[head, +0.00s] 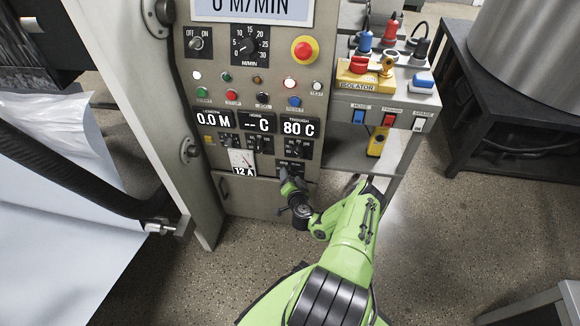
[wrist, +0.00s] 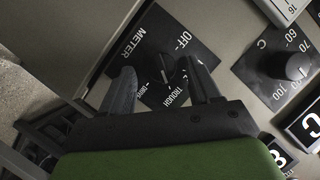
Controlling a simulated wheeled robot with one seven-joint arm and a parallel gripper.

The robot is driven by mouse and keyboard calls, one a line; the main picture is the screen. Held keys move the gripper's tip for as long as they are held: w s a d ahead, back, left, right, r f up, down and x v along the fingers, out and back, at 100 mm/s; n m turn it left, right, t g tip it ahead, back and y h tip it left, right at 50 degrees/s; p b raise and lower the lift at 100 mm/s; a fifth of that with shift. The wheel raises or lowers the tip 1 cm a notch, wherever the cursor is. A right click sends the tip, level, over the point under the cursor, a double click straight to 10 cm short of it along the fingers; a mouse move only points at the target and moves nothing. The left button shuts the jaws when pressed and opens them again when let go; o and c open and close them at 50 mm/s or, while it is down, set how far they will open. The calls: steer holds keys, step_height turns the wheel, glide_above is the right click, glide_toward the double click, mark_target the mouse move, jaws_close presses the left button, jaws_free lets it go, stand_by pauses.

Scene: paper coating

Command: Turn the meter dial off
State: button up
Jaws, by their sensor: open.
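The meter dial is a small black knob (wrist: 164,63) on a black plate lettered METER, OFF and TROUGH, plus a partly hidden word. A white mark on the knob seems to face the TROUGH side, away from OFF; its exact setting is hard to tell. In the head view the dial plate (head: 291,168) is low on the grey panel, partly behind my gripper (head: 289,186). In the wrist view my gripper (wrist: 160,66) is open, with one finger on each side of the knob. I cannot tell whether the fingers touch it.
A temperature dial (wrist: 293,66) sits close to the right in the wrist view. A 12 A meter (head: 243,163) and an 80 C display (head: 299,127) are nearby. A red emergency button (head: 304,49) is higher up. An isolator bench (head: 385,95) stands right of the panel.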

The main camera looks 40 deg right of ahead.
steer(key=shift+w+d+f, duration=0.1)
steer(key=shift+w+d, duration=0.1)
steer(key=shift+w, duration=0.1)
steer(key=c, duration=1)
steer(key=shift+c, duration=0.2)
steer(key=shift+a+r+p, duration=0.1)
steer(key=shift+r+p, duration=0.1)
steer(key=shift+p, duration=0.15)
